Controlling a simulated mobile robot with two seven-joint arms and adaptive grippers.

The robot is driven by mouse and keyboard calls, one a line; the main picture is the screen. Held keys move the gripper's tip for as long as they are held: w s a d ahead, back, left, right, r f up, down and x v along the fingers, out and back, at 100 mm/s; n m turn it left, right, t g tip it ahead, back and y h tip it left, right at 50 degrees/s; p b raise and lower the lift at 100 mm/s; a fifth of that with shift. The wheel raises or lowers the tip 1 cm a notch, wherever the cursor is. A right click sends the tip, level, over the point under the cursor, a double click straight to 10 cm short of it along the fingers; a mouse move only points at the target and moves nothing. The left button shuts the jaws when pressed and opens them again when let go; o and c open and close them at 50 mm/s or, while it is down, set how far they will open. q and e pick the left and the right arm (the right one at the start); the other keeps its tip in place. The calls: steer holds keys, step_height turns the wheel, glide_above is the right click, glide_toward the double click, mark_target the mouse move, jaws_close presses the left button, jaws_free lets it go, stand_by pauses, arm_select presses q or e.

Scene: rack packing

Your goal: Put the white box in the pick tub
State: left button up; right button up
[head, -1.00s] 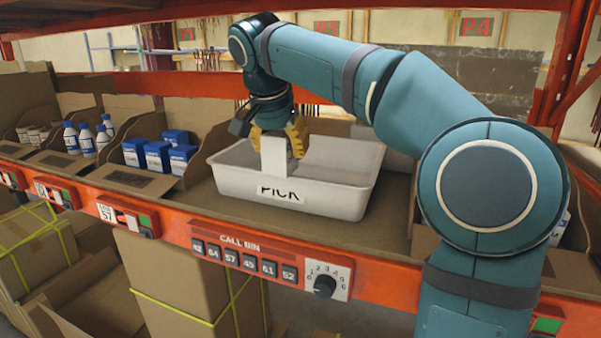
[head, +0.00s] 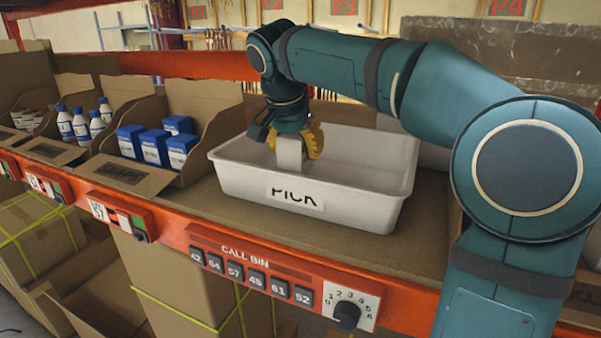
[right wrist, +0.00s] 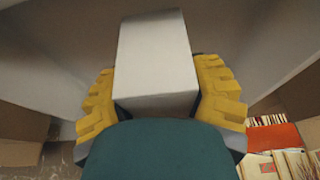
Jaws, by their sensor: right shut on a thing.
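The white box (head: 289,154) is held between the yellow-padded fingers of my right gripper (head: 298,146). My left gripper is not in view.
Blue-and-white boxes (head: 155,147) stand in a cardboard bin left of the tub, with white bottles (head: 81,127) further left. The orange shelf edge (head: 165,225) with its call panel (head: 250,272) runs in front. Bare shelf lies before the tub.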

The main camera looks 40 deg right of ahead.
mark_target(290, 138)
steer(key=shift+f+b, duration=0.3)
steer(key=shift+f, duration=2)
steer(key=shift+f, duration=0.2)
steer(key=o, duration=1.3)
steer(key=shift+o, duration=0.2)
steer(key=shift+r, duration=0.1)
steer(key=shift+r, duration=0.2)
steer(key=p+v, duration=0.1)
steer(key=v, duration=1)
steer(key=shift+a+r+p, duration=0.1)
steer(key=shift+r+p, duration=0.3)
steer(key=shift+f, duration=0.1)
